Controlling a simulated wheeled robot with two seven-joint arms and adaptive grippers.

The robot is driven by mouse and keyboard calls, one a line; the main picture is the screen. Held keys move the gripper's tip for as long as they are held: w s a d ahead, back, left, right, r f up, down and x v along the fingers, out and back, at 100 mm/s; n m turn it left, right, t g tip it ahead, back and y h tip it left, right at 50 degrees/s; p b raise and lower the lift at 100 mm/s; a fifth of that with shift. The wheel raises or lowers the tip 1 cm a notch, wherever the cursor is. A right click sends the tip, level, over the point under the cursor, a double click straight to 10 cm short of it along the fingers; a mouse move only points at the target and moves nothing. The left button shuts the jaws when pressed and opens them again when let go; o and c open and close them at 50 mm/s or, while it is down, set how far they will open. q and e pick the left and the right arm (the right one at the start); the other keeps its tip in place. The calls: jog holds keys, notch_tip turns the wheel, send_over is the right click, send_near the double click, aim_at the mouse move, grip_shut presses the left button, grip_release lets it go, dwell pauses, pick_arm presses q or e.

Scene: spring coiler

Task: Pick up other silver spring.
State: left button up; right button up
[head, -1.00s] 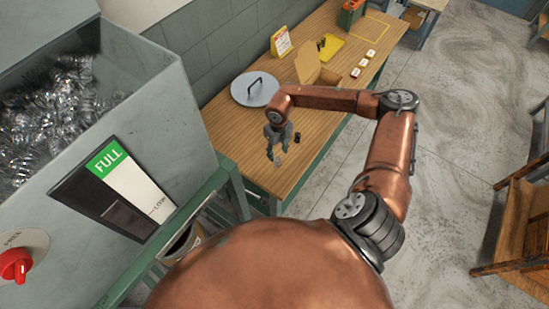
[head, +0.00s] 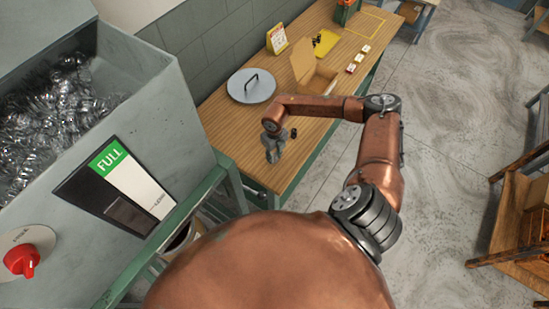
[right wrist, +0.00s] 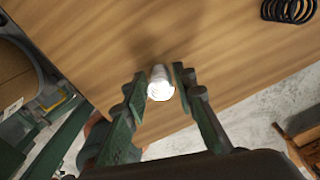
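A silver spring (right wrist: 160,84) shows as a bright, short cylinder between the fingertips of my right gripper (right wrist: 160,78) in the right wrist view. In the head view my right gripper (head: 274,153) points down over the near end of the wooden table (head: 222,122); the spring cannot be made out there. My left gripper is not in view.
A black spring (right wrist: 289,9) lies close by on the table; it also shows in the head view (head: 293,133). A grey bin (head: 140,75) of springs stands left.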

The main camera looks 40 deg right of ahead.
grip_shut()
jog(key=shift+r, duration=0.1)
